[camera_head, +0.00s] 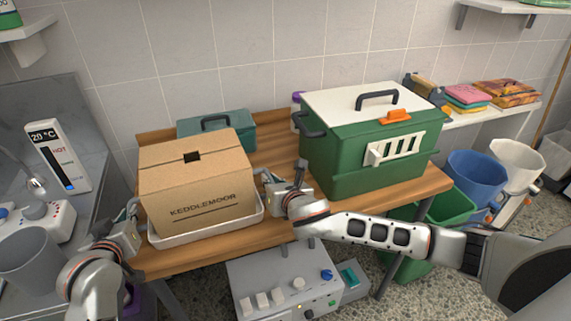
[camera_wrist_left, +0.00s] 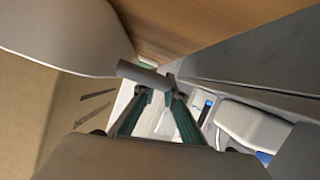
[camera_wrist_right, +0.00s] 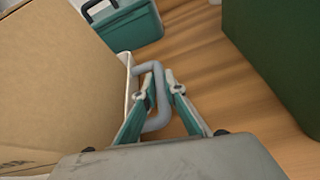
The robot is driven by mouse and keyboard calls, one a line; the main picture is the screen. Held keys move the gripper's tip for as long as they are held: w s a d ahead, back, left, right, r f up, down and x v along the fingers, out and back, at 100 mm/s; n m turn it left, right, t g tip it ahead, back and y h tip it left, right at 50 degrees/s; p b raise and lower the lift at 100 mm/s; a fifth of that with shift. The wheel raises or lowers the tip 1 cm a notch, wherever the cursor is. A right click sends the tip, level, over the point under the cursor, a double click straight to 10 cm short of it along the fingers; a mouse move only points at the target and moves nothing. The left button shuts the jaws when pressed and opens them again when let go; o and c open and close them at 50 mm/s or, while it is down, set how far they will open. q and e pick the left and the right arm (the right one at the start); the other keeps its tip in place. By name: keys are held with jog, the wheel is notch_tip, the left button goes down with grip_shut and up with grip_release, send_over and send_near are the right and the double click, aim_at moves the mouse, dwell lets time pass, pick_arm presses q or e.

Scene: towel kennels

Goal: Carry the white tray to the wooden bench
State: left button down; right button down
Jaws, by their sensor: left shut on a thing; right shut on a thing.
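The white tray (camera_head: 208,231) is at the left part of the wooden bench (camera_head: 190,255), near its front edge. I cannot tell whether it rests on the bench or hangs just above. It carries a closed cardboard box (camera_head: 205,180) marked KEDDLEMOOR. My left gripper (camera_head: 135,208) is at the tray's left end, shut on a grey handle (camera_wrist_left: 140,74), as the left wrist view shows. My right gripper (camera_head: 264,177) is at the right end, shut on the other grey handle (camera_wrist_right: 160,112), seen in the right wrist view. The box hides most of the tray.
A green cooler (camera_head: 350,155) with a white lid stands on the bench to the right. A teal case (camera_head: 235,125) stands behind the box. A grey sink counter (camera_head: 75,125) adjoins at left. A grey device (camera_head: 280,285) sits below the bench front.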

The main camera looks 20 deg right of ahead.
pick_arm(q)
jog(key=c, duration=2.1)
grip_release()
pick_arm(e)
jog(key=c, duration=2.1)
grip_release()
pick_arm(q)
jog(key=shift+s, duration=0.1)
jog(key=v, duration=1.1)
jog(key=shift+s+r, duration=0.15)
jog(key=shift+s, duration=0.2)
pick_arm(e)
jog(key=shift+s, duration=0.1)
jog(key=v, duration=1.2)
jog(key=shift+a, duration=0.1)
